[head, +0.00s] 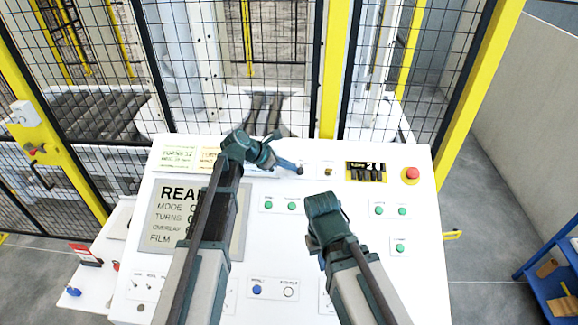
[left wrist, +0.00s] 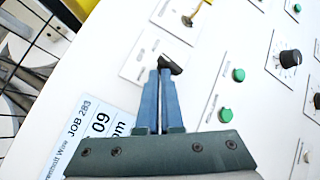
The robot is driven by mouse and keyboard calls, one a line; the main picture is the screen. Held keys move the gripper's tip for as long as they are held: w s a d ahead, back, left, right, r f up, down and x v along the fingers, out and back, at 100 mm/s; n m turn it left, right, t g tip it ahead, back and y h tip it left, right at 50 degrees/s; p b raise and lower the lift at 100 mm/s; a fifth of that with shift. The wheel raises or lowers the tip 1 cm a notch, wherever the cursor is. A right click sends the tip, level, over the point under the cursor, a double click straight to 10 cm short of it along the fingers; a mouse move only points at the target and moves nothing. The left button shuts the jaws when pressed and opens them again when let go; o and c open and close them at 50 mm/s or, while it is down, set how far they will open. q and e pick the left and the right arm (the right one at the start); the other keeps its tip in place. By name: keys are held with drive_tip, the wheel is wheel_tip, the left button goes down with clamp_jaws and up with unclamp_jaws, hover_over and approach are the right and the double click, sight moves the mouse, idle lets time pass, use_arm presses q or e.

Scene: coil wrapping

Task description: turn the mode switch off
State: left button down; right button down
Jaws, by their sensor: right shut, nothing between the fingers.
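A small black switch knob (left wrist: 172,64) sits on a white plate on the sloped control panel (head: 334,228); I cannot read its label, so I cannot tell whether it is the mode switch. My left gripper (left wrist: 160,72) has its blue fingertips at this knob, close together with a thin gap. They partly cover the knob, and I cannot tell whether they grip it. In the head view, the left gripper (head: 299,170) reaches the panel's upper middle. My right gripper (head: 321,262) is shut and empty over the lower middle, mostly hidden behind its own wrist.
Green buttons (left wrist: 225,115), a black dial (left wrist: 290,58) and a red emergency button (head: 411,174) are to the right. The grey display (head: 160,236) is partly behind my left arm. A mesh fence (head: 290,60) stands behind the panel.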

use_arm(q)
drive_tip(key=shift+w+d+r, duration=0.15)
drive_tip(key=shift+w+d, duration=0.05)
drive_tip(key=shift+d, duration=0.05)
use_arm(e)
drive_tip(key=shift+r, duration=0.1)
use_arm(q)
drive_tip(key=shift+w+d, duration=0.15)
drive_tip(key=shift+d, duration=0.05)
drive_tip(key=shift+w, duration=0.1)
use_arm(e)
drive_tip(key=shift+d, duration=0.15)
use_arm(q)
drive_tip(key=shift+w+r, duration=0.1)
use_arm(e)
drive_tip(key=shift+r, duration=0.1)
idle(0.4)
